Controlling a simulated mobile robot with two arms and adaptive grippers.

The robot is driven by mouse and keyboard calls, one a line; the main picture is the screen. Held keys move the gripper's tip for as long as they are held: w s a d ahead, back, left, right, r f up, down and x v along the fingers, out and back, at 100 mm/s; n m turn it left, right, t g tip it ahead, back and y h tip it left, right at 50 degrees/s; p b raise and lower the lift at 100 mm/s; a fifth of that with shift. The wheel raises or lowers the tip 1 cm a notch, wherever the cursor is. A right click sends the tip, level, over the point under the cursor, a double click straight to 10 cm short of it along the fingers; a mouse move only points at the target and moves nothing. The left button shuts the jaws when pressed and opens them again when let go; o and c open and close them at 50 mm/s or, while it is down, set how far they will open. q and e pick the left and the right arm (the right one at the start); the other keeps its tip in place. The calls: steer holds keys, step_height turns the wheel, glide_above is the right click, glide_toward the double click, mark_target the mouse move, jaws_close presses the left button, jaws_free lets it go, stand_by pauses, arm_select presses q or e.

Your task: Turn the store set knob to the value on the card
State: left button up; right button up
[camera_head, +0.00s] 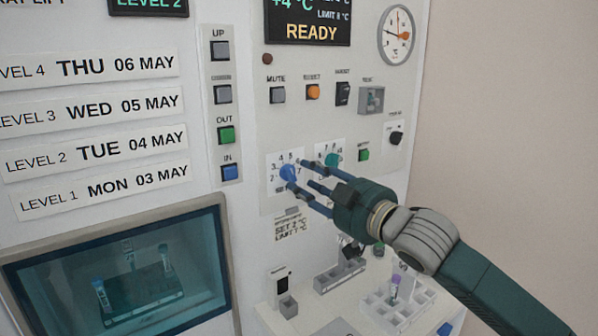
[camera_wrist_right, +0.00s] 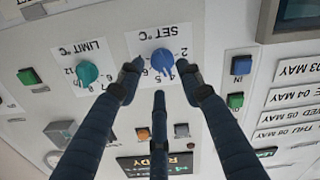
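The blue set knob (camera_head: 288,173) sits on a white dial plate with numbers around it. It also shows in the right wrist view (camera_wrist_right: 162,61), under the label "SET °C". Its pointer direction is too small to tell. A small card (camera_head: 291,228) below the dial has a "SET" line that seems to read 2 °C and a "LIMIT" line too blurred to read surely. My right gripper (camera_wrist_right: 159,80) has its three fingers spread and empty in front of the set knob; contact cannot be told. My left gripper is not in view.
The teal limit knob (camera_head: 331,160) is close beside the right fingers. Buttons, including an orange one (camera_head: 313,91) and a green one (camera_head: 363,154), surround the dials. A display (camera_head: 308,30) reads READY. Below stands a shelf with a tube rack (camera_head: 415,302).

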mark_target(290, 174)
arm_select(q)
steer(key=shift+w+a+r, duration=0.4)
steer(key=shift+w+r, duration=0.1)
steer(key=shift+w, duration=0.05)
arm_select(e)
steer(key=shift+x, duration=1.6)
jaws_close()
arm_select(q)
steer(key=shift+p, duration=0.3)
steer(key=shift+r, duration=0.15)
